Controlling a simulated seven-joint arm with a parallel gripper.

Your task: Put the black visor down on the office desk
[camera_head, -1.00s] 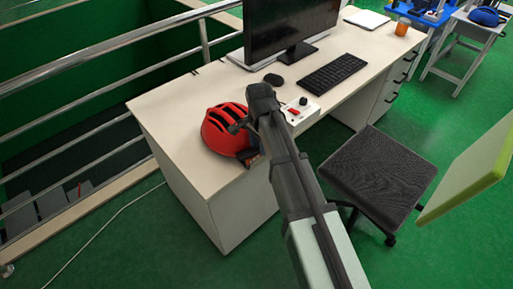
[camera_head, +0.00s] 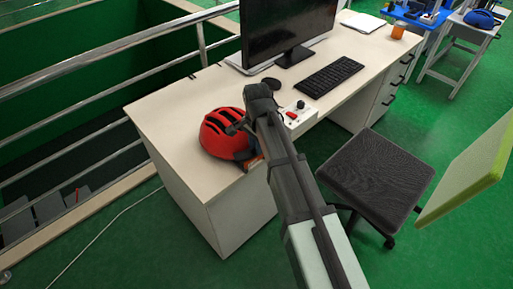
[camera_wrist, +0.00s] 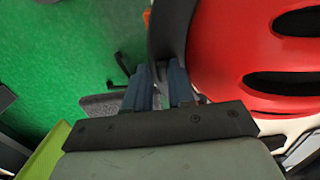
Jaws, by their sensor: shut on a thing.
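The red helmet (camera_head: 221,131) sits at the near end of the office desk (camera_head: 168,108), apparently on its top. It also fills the right of the wrist view (camera_wrist: 235,55). The black visor (camera_wrist: 167,30) shows as a dark curved strip along the helmet's edge in the wrist view. My gripper (camera_wrist: 162,80) is shut on this strip, with its blue-grey fingers on either side. In the head view my gripper is beside the helmet's right side, and my arm hides much of the visor. I cannot tell whether visor and helmet are joined.
A dark stool (camera_head: 376,172) is to the right. A metal railing (camera_head: 75,78) runs behind. The desk's left end is clear.

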